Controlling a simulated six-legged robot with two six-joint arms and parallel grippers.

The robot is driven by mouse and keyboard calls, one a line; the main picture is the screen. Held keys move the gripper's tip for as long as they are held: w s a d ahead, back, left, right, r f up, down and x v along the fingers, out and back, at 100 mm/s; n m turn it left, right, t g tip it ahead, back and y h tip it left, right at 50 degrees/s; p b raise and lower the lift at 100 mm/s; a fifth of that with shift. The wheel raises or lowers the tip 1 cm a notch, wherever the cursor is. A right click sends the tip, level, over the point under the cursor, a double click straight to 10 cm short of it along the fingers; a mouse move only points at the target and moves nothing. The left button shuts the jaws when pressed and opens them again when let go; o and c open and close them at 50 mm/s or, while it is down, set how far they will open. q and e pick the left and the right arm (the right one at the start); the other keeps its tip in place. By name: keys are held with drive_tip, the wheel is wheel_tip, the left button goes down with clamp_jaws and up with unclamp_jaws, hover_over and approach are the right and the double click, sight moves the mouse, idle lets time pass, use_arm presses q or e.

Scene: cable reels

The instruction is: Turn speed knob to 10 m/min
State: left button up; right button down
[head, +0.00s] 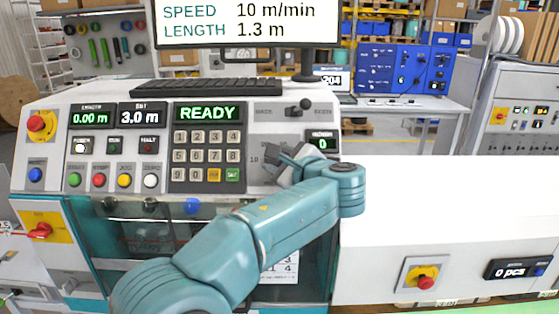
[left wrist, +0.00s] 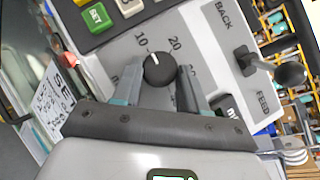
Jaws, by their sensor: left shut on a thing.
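The speed knob (left wrist: 160,73) is black and round with a white pointer line, and it shows in the left wrist view. Its pointer lies between the 10 and 20 marks, nearer to the 10. My left gripper (left wrist: 158,78) is shut on the knob, with one finger on each side. In the head view my left gripper (head: 283,162) reaches the panel right of the keypad and hides the knob. The monitor (head: 245,22) reads speed 10 m/min and length 1.3 m. My right gripper is not in view.
The keypad (head: 206,157) is just left of my gripper, under a READY display (head: 206,112). A BACK/FEED lever (head: 300,106) stands above it, and it also shows in the left wrist view (left wrist: 285,73). A red emergency button (head: 37,123) is at the panel's left.

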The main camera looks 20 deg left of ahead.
use_arm(q)
drive_tip(key=o, duration=1.1)
drive_tip(key=shift+f, duration=0.1)
drive_tip(key=shift+c, duration=0.2)
drive_tip(key=b+v, duration=0.3)
drive_tip(key=v, duration=1.3)
drive_tip(key=shift+d, duration=0.15)
